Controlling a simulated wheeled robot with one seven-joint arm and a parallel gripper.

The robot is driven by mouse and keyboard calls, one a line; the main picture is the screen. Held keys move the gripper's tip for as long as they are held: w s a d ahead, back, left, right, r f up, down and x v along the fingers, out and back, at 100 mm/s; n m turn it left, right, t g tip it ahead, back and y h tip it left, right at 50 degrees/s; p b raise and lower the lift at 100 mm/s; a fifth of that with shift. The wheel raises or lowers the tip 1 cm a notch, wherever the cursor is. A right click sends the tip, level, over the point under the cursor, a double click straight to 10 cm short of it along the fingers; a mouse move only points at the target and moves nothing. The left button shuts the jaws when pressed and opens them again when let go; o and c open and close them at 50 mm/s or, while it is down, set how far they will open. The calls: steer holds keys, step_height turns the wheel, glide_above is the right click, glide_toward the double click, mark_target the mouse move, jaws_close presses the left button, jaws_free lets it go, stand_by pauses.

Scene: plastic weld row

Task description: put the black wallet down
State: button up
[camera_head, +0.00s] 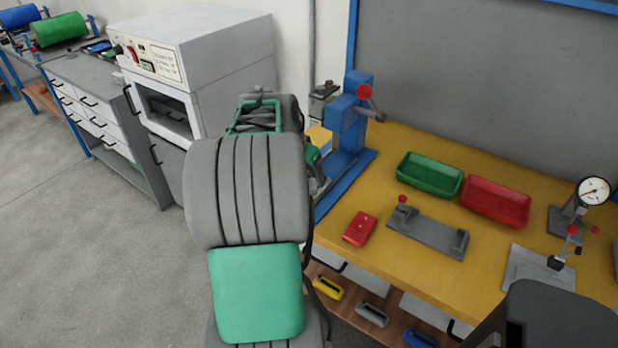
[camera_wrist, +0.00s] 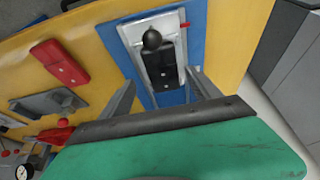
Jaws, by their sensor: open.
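The black wallet (camera_wrist: 160,66) lies on a pale grey plate (camera_wrist: 131,34) over the blue base (camera_wrist: 194,35) of the blue press (camera_head: 347,128). My gripper (camera_wrist: 161,80) is open, with one finger on each side of the wallet's near end. Both fingers look clear of the wallet, though their height over it is hard to judge. A round black knob (camera_wrist: 152,39) overlaps the wallet's far end in the wrist view. In the head view my arm hides the wallet and the gripper's fingers.
A red wallet-like piece (camera_head: 360,229) lies on the yellow bench (camera_head: 405,274) beside the press, near a grey fixture (camera_head: 428,232). Green (camera_head: 430,174) and red (camera_head: 497,201) trays stand behind it. A dial gauge (camera_head: 593,191) stands at the right.

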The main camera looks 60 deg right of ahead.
steer(key=s+v, duration=0.1)
steer(key=v, duration=0.7)
steer(key=w+a+f+n+t+y, duration=0.1)
steer(key=w+a+n, duration=0.4)
steer(key=a, duration=0.4)
steer(key=w+a+f+n+t, duration=0.1)
steer(key=w+a+n, duration=0.2)
steer(key=w+a, duration=0.45)
steer(key=s+a+f+n+y, duration=0.1)
steer(key=a+n, duration=0.3)
steer(key=a, duration=0.5)
steer(key=s+a+f+n+y, duration=0.1)
steer(key=a+f+n, duration=0.3)
steer(key=a, duration=0.5)
steer(key=s+a+f+n+t+y, duration=0.1)
steer(key=a+n, duration=0.3)
steer(key=a, duration=0.6)
steer(key=shift+s+f+y, duration=0.3)
steer(key=shift+s+f, duration=0.25)
steer(key=shift+f, duration=0.15)
steer(key=shift+d, duration=0.1)
